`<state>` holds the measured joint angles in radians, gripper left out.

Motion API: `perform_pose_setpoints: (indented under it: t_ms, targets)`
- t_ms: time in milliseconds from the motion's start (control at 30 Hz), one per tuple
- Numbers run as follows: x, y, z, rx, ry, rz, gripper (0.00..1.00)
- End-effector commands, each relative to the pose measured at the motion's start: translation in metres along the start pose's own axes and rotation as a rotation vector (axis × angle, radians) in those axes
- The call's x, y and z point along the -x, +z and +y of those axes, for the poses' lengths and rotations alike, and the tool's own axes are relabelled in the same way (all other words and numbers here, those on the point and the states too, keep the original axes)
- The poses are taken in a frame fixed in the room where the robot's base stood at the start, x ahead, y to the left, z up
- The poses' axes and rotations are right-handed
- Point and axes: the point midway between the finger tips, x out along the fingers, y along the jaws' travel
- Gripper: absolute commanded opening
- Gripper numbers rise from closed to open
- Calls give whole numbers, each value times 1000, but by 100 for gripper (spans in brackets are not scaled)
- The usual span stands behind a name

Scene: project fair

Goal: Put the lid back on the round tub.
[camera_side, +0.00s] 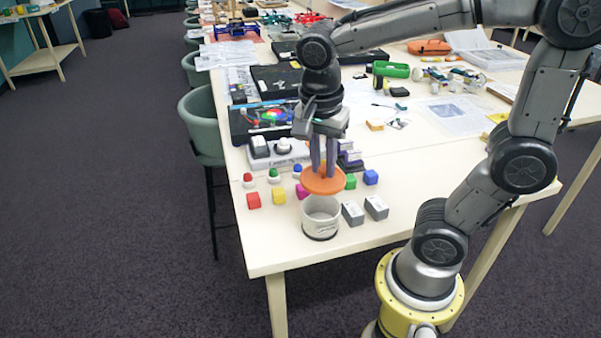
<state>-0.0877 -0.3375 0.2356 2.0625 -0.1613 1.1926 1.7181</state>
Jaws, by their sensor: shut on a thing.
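The round tub (320,221) is light grey with a darker base band. It stands upright and uncovered near the table's front end. The lid (323,184) is an orange disc. My gripper (323,168) points down and is shut on the lid at its middle, where the fingers hide the grip. The lid is held roughly level, above and apart from the tub, and appears slightly behind it in this view. The inside of the tub shows only in part.
Two grey blocks (353,213) stand just right of the tub. The table's front corner (265,255) is clear. A green chair (205,128) stands at the left edge.

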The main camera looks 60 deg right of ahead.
Motion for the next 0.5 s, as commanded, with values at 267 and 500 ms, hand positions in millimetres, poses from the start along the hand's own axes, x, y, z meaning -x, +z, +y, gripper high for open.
perform_pose_setpoints:
  t_ms: [267, 500]
  targets:
    - [-18, 2, 0, -4, 4, 0, 0]
    - [-40, 6, 0, -3, 4, 0, 0]
